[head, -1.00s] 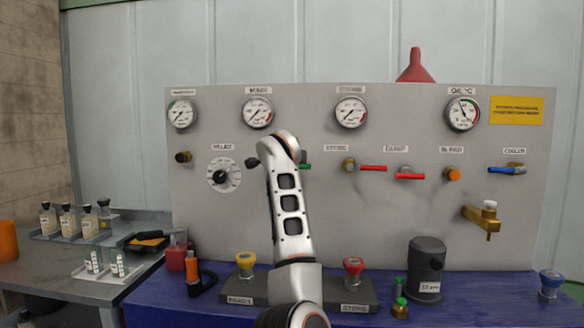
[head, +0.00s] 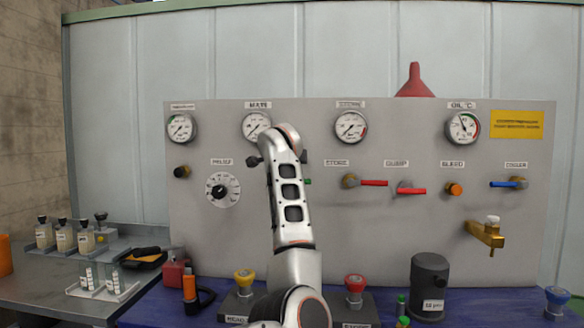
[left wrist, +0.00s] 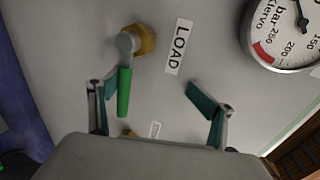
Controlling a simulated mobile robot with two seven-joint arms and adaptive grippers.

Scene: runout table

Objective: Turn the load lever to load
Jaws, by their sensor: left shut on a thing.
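The load lever (left wrist: 124,92) has a green handle on a brass-coloured valve body, beside the LOAD label (left wrist: 179,46) on the grey panel. In the left wrist view the handle lies between the two fingers of my left gripper (left wrist: 155,108), close to the left finger. My right gripper is in neither view.
Red store (head: 373,183) and dump (head: 411,190) levers sit to the right on the panel, with gauges above. A relief dial (head: 222,190) is to the left. A dark canister (head: 429,287) and a brass tap (head: 485,235) are at the right.

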